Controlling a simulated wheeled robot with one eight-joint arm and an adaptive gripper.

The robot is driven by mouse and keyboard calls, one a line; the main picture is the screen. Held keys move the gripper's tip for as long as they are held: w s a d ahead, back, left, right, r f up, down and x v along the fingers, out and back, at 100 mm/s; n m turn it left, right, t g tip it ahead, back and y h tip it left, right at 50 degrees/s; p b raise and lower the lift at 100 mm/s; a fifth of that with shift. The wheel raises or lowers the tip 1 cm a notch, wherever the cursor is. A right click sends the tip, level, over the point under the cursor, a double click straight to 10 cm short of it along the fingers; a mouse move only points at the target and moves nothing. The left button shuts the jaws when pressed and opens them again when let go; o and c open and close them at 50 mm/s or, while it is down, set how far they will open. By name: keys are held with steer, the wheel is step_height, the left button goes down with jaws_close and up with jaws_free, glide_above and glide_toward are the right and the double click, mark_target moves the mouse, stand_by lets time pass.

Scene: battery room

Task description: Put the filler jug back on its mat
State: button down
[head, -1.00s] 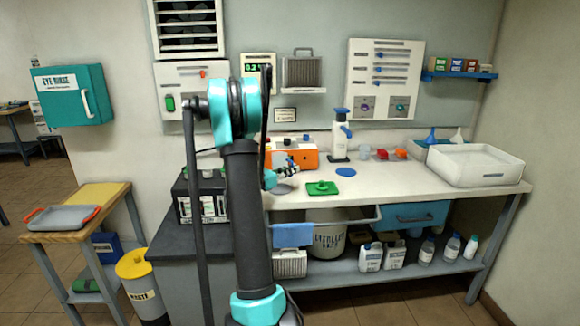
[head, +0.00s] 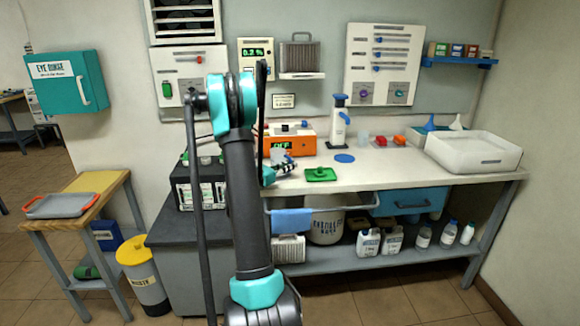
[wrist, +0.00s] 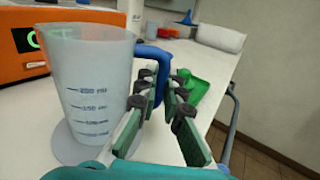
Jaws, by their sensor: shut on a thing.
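The filler jug (wrist: 95,80) is a translucent measuring jug with dark graduation marks and a blue handle (wrist: 150,60). It stands upright at the left of the wrist view. My gripper (wrist: 163,95) has its fingers around the blue handle and is shut on it. A grey round mat (wrist: 72,152) shows under and around the jug's base. I cannot tell whether the base touches it. In the head view my gripper (head: 284,166) is over the bench, in front of the orange box, and my arm hides part of that area.
The orange unit (head: 305,143) stands behind the jug. A white dispenser (head: 339,122) and a white basin (head: 473,152) stand further right.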

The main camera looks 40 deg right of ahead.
steer(key=shift+f, duration=0.45)
steer(key=c, duration=1.6)
jaws_free()
steer(key=a, duration=1.2)
steer(key=shift+s, duration=0.25)
